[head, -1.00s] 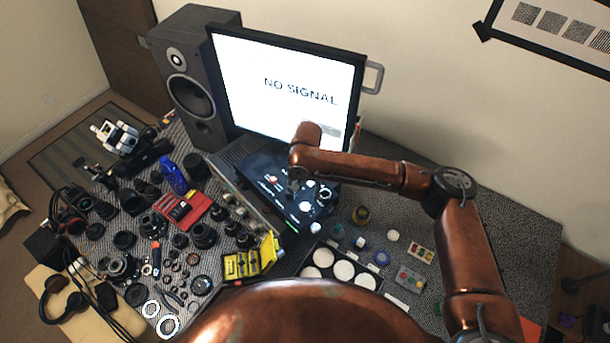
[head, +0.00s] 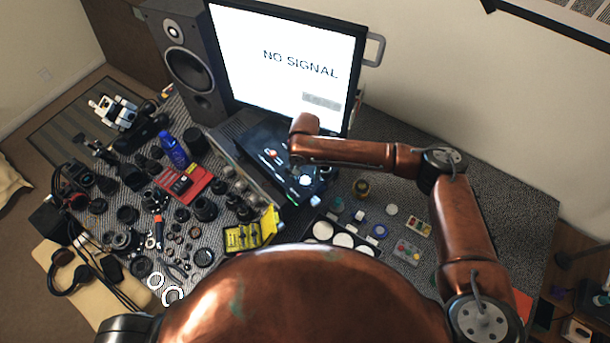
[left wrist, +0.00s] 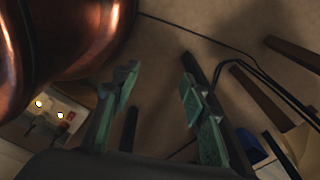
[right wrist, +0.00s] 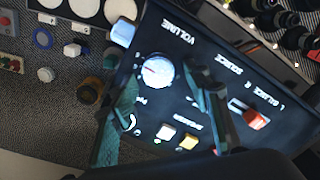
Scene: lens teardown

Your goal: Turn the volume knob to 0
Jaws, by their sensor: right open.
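The volume knob (right wrist: 157,72) is a round white dial beside the printed word VOLUME on a black control panel (right wrist: 225,88). A small reddish mark shows on its face; I cannot read a scale value. My right gripper (right wrist: 163,83) is open, with one green finger on each side of the knob in the right wrist view. I cannot tell whether the fingers touch it. In the head view my right gripper (head: 296,170) hangs over the panel (head: 262,150), below the monitor. My left gripper (left wrist: 158,82) is open and empty, away from the panel.
The panel also has an orange-red slider (right wrist: 256,119) and a yellow button (right wrist: 188,142). A monitor (head: 285,65) reading NO SIGNAL stands behind it, with a speaker (head: 190,60) to its left. Lens parts crowd the desk's left; a yellow holder (head: 250,233) lies near the front.

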